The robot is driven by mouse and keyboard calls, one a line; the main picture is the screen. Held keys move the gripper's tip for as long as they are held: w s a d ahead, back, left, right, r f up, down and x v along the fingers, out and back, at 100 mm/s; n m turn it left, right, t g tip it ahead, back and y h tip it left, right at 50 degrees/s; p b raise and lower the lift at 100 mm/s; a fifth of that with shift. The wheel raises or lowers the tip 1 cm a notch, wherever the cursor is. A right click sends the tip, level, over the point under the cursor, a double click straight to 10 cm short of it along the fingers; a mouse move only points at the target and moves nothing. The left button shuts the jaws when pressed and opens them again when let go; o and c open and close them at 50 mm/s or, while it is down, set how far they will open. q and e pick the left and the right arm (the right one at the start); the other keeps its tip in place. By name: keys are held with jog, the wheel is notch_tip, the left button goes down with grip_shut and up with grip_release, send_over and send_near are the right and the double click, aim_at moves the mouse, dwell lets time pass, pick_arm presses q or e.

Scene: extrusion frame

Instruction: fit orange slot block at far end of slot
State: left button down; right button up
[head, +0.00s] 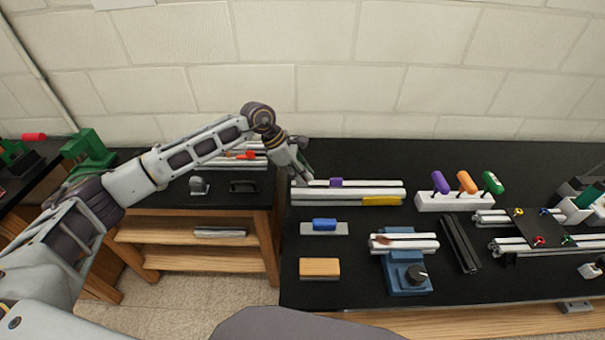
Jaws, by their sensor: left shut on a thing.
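My left gripper (303,174) is at the left end of the pale slotted extrusions (365,193) on the black table. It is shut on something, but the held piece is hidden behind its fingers. A purple block (336,182) sits in the rear extrusion, just right of the gripper. A yellow block (381,200) sits at the right part of the front extrusion. No orange slot block can be made out clearly. A small orange-red piece (246,155) shows beyond my left arm, on rails at the left bench.
A rack (455,201) of purple, orange and green handles stands right of the extrusions. In front are a blue-topped block (324,225), a wooden block (319,267) and a blue fixture (405,276) with a knob. A gap separates the benches at left.

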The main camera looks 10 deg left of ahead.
pick_arm(q)
jog(key=shift+f+b, duration=1)
jog(key=shift+f, duration=0.1)
dwell(0.3)
jog(key=c, duration=1.4)
grip_release()
jog(key=shift+c, duration=0.2)
jog(key=shift+a+r, duration=0.1)
jog(key=shift+r, duration=0.05)
jog(key=v, duration=1.1)
jog(key=shift+a+r, duration=0.2)
jog(key=shift+r, duration=0.05)
